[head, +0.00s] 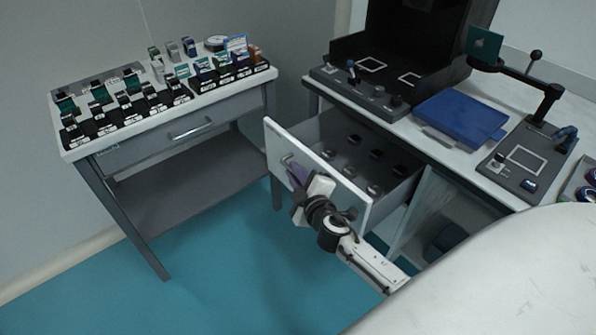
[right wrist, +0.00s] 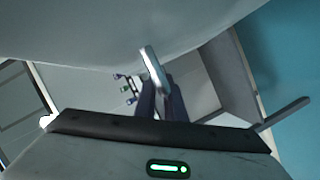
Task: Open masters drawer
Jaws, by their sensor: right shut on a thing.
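The drawer (head: 335,187) under the right-hand table stands pulled out, with its white front (head: 352,205) facing left. Several small dark round pieces sit in its grey interior. My right gripper (head: 292,168) is at the drawer front, shut on the drawer's handle (head: 286,160). In the right wrist view the metal handle (right wrist: 154,68) lies between the dark fingers of the gripper (right wrist: 162,98). The gripper and arm hide part of the drawer front. My left gripper is not in view.
A second table (head: 70,150) at the left carries rows of small labelled items and has a shut drawer (head: 190,128). The right-hand table holds a black enclosure (head: 420,50), a blue case (head: 461,117) and a grey fixture plate (head: 525,160). Teal floor (head: 220,240) is clear between the tables.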

